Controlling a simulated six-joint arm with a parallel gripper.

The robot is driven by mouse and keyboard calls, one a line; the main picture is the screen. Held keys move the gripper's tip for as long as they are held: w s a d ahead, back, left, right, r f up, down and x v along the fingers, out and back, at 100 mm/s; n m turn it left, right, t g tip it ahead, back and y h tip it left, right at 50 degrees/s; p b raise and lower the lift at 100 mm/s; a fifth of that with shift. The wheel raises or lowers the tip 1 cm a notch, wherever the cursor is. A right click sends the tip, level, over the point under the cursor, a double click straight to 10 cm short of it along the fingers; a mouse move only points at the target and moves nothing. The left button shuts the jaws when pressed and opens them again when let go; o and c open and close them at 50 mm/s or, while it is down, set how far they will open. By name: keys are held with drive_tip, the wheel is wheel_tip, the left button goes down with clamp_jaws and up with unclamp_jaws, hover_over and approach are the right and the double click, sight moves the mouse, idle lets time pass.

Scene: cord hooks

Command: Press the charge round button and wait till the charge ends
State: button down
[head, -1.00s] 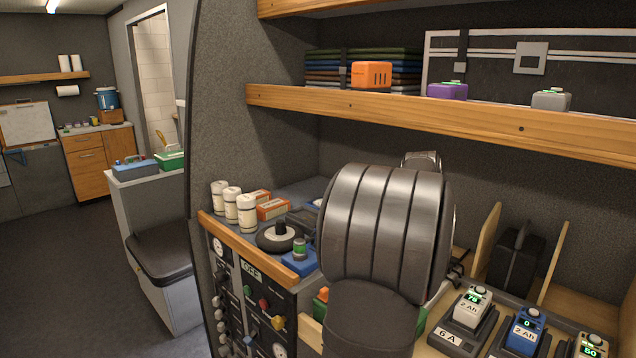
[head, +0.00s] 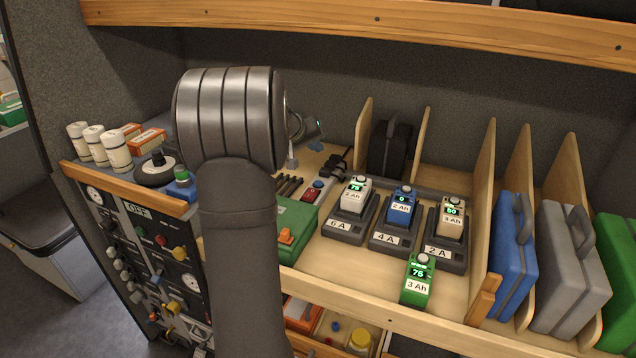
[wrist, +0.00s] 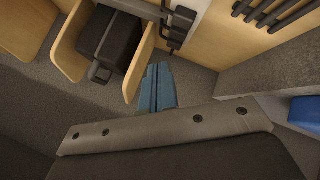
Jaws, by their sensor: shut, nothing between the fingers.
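In the head view, three dark chargers stand on the wooden bench. The 6 A charger (head: 345,228) holds a white battery (head: 354,197) reading 75. The 4 A charger (head: 391,239) holds a blue battery (head: 401,207) reading 0. The 2 A charger (head: 442,252) holds a beige battery (head: 451,219) reading 50. Each battery has a round knob on top. A green battery (head: 416,284) reading about 76 stands in front, off the chargers. My gripper (head: 316,146) is behind my arm, left of and beyond the chargers, touching none; its blue fingers (wrist: 157,88) show shut and empty in the wrist view.
A small red-and-white box with a blue round top (head: 316,189) and a green case (head: 292,232) lie left of the chargers. Wooden dividers with a black case (head: 390,150) stand behind; blue (head: 514,245) and grey (head: 571,265) cases stand right. A shelf (head: 350,22) overhangs.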

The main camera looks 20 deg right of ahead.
sight(316, 184)
idle(0.3)
drive_tip(key=shift+f, duration=4.4)
drive_tip(key=shift+f, duration=0.1)
drive_tip(key=shift+f, duration=0.3)
drive_tip(key=shift+f, duration=0.45)
drive_tip(key=shift+r, duration=0.85)
drive_tip(key=shift+r, duration=2.55)
